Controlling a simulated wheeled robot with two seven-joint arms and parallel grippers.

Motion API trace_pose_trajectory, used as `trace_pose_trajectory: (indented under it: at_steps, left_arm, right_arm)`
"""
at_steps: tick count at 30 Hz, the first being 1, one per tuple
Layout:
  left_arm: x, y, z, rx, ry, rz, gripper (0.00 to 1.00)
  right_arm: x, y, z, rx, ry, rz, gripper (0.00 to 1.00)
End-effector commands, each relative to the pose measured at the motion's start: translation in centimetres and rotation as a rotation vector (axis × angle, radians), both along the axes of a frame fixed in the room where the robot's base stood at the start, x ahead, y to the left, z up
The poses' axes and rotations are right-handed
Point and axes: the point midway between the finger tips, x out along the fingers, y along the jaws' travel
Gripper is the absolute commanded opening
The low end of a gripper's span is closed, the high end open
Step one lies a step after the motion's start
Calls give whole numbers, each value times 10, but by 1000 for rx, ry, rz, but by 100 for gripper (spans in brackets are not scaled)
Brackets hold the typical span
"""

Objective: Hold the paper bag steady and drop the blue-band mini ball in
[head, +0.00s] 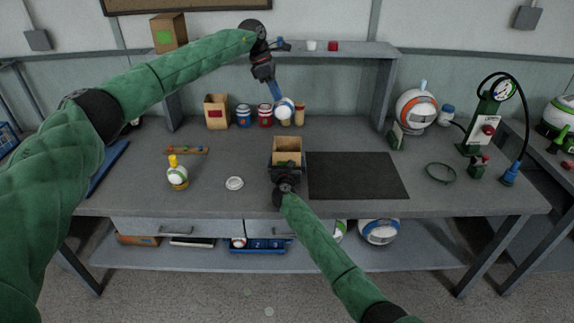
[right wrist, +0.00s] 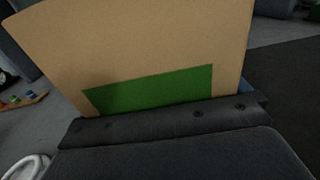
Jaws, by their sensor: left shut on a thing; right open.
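The open-topped brown paper bag (head: 287,144) stands upright near the middle of the bench. In the right wrist view the bag (right wrist: 140,45) fills the upper middle, with a green label low on its wall. My right gripper (head: 286,174) is open, close at the bag's near side; I cannot tell whether it touches. A small white ball with a blue band (head: 284,112) is held by my left gripper (head: 277,94), which is shut on it. The ball is up in the air, beyond the bag in the picture. Part of the ball is hidden by the gripper.
A dark mat (head: 357,176) lies right of the bag. Another brown bag with a red label (head: 216,112) and several tins stand at the back. A pump stand (head: 486,130) is far right.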

Motion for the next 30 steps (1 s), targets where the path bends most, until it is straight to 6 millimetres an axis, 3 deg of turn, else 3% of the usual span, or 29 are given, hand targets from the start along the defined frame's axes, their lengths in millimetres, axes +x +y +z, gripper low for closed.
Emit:
trace_pose_trajectory:
  at_steps: [5, 9, 30]
  left_arm:
    - [0, 0, 0, 0, 0, 0, 0]
    - [0, 0, 0, 0, 0, 0, 0]
    - [0, 0, -32, -1, 1, 0, 0]
  right_arm:
    - [0, 0, 0, 0, 0, 0, 98]
    - [0, 0, 0, 0, 0, 0, 73]
    - [0, 0, 0, -1, 0, 0, 73]
